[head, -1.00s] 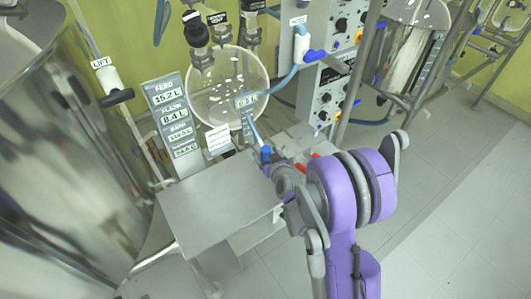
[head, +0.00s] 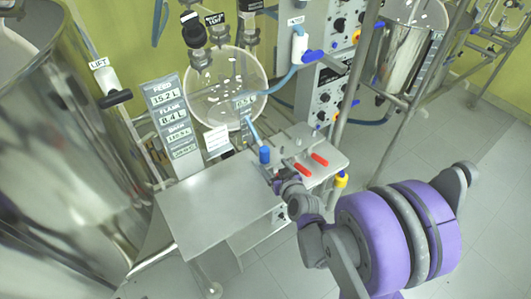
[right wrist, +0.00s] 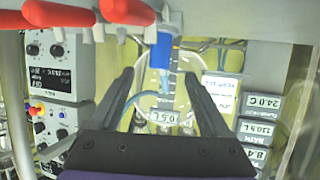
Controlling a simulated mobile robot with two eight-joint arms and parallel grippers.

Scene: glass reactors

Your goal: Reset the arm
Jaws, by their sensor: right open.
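My right arm with its purple joint comes in from the lower right of the head view. My right gripper (head: 272,176) is at the bench edge, small and partly hidden by its own wrist. In the right wrist view the right gripper (right wrist: 160,85) shows two dark fingers spread apart. A blue fitting (right wrist: 161,52) with a light blue tube appears between and beyond the fingers, and I see no contact. The blue fitting also shows in the head view (head: 264,155), just above the gripper. My left gripper is not in view.
Two red handles (head: 319,159) sit on a metal block right of the gripper; red handles (right wrist: 128,10) hang close in the wrist view. A bare steel tabletop (head: 205,205) lies left. A large steel vessel (head: 60,140) stands far left, and a round glass flask (head: 225,95) behind.

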